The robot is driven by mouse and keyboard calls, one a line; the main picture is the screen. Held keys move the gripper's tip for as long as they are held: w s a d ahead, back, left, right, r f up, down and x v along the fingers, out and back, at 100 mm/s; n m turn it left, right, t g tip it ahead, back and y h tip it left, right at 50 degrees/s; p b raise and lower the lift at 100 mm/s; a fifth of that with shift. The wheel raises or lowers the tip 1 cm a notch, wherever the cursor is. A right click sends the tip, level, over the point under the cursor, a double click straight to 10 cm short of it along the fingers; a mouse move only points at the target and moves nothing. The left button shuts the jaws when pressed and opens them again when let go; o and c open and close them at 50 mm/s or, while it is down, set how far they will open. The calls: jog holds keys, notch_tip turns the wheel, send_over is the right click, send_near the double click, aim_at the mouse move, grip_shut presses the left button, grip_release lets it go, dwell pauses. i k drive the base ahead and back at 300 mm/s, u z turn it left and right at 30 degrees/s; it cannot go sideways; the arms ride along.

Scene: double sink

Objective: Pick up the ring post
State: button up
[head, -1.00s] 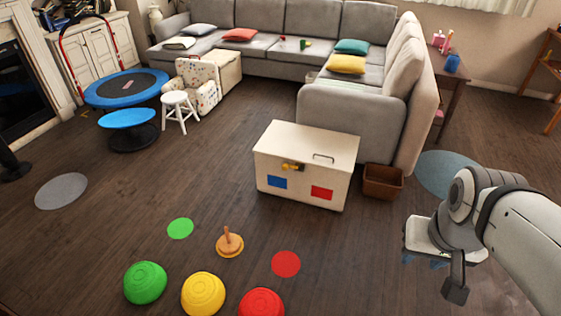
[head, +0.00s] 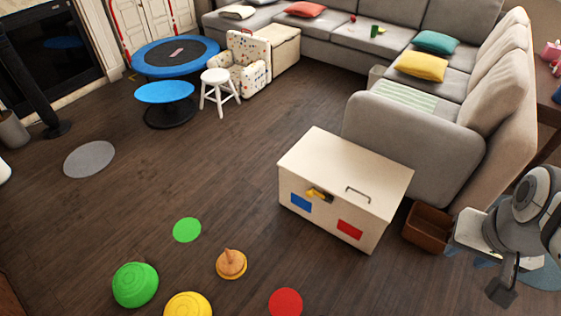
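The ring post (head: 231,264) is a small wooden piece with a round base and a short upright peg. It stands on the dark wood floor in the lower middle of the head view, between the green floor disc and the red floor disc. My gripper (head: 499,289) is at the lower right, far to the right of the ring post and apart from it. Its fingers are small and partly hidden in this view, so I cannot tell whether it is open or shut.
A white chest (head: 345,190) and a brown box (head: 427,227) stand between the sofa and my arm. Green (head: 135,285) and yellow (head: 188,305) domes sit near the post. Flat green (head: 187,230) and red (head: 286,302) discs lie around it. The floor left of the chest is open.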

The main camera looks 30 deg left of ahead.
aim_at(230, 262)
jog(key=u, duration=0.7)
jog(key=i, duration=1.35)
jog(key=u, duration=0.65)
jog(key=i, duration=0.35)
jog(key=u, duration=0.35)
jog(key=k, duration=0.7)
jog(key=u, duration=0.2)
jog(key=i, duration=0.7)
jog(key=z, duration=0.1)
